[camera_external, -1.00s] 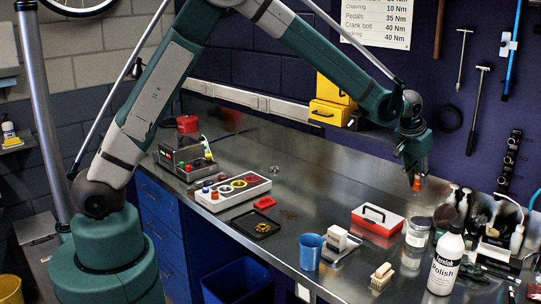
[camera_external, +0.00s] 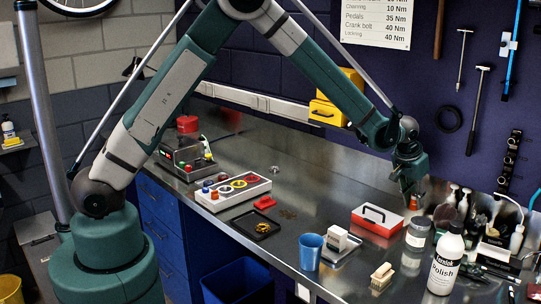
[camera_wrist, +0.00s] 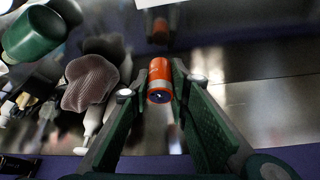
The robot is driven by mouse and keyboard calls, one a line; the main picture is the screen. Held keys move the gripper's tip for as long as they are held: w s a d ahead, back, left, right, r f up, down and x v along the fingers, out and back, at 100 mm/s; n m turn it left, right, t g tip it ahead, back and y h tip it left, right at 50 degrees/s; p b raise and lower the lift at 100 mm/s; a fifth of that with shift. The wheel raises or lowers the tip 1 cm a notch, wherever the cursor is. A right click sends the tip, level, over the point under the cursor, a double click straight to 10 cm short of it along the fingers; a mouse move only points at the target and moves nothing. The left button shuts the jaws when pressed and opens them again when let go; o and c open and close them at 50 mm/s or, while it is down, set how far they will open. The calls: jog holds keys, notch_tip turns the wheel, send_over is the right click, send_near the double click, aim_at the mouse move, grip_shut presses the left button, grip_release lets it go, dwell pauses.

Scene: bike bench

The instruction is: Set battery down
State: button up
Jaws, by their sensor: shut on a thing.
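The battery (camera_wrist: 159,78) is a small orange cylinder with a grey band and a dark end. In the external view the battery (camera_external: 413,203) shows as a small orange piece just under my gripper (camera_external: 412,190). In the wrist view my gripper (camera_wrist: 160,84) is shut on it, with one green finger on each side. The battery is low over the steel bench (camera_external: 318,192), near the back wall. I cannot tell whether it touches the bench.
A red and white case (camera_external: 378,221) lies just left of the battery, with a clear jar (camera_external: 417,234) in front. Several bottles and brushes, including a white polish bottle (camera_external: 446,262), crowd the right. A blue cup (camera_external: 311,251) stands further left. The bench behind the case is bare.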

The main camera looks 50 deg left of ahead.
aim_at(413, 208)
jog(key=shift+f, duration=1.8)
jog(key=shift+f, duration=0.15)
jog(key=o, duration=1)
jog(key=shift+c, duration=0.2)
jog(key=shift+r, duration=0.2)
jog(key=v, duration=1.2)
jog(key=shift+a, duration=0.1)
